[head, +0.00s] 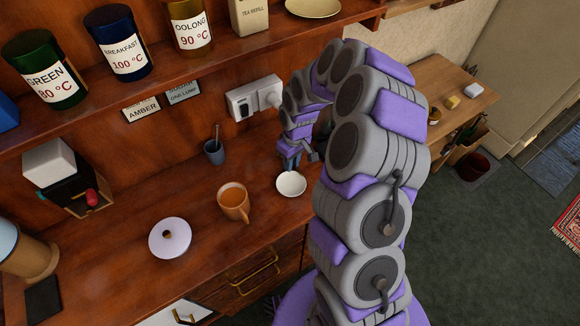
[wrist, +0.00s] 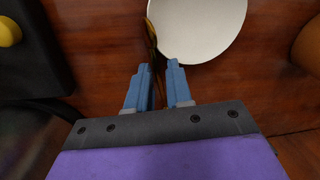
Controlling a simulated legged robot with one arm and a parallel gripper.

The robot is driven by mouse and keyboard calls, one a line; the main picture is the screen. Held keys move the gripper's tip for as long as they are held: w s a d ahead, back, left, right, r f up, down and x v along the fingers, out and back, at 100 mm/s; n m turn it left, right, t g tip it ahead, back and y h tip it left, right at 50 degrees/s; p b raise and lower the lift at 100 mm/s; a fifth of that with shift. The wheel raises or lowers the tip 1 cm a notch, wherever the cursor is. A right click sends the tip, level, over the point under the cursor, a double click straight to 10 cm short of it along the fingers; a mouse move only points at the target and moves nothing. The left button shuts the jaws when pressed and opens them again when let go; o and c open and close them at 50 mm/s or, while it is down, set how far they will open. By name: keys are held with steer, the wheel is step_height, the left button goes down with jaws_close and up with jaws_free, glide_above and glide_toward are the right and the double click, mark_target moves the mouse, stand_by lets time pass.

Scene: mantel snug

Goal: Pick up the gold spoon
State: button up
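In the wrist view a narrow gold strip, seemingly the gold spoon (wrist: 151,38), lies against the left edge of a white dish (wrist: 200,28). In the head view my gripper (head: 290,162) is low over the wooden counter, just behind the white dish (head: 291,185). The spoon cannot be made out in the head view.
An orange mug (head: 234,203) stands left of the dish, with a dark cup (head: 214,151) behind it. A wall socket (head: 254,99) and a shelf of canisters (head: 125,45) are behind. A black object (wrist: 30,60) is at the wrist view's left.

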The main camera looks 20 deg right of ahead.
steer(key=shift+d, duration=0.35)
jaws_close()
steer(key=shift+a, duration=0.25)
steer(key=shift+d+r, duration=0.15)
steer(key=shift+r, duration=0.35)
step_height(320, 180, up, 3)
steer(key=shift+p, duration=0.75)
steer(key=s+a, duration=0.3)
steer(key=s, duration=0.1)
steer(key=s+a+p, duration=0.1)
steer(key=s+a, duration=0.2)
steer(key=s, duration=0.1)
steer(key=s+a+r+p, duration=0.1)
steer(key=s+a, duration=0.2)
steer(key=s, duration=0.2)
steer(key=shift+a, duration=0.35)
steer(key=shift+w, duration=0.1)
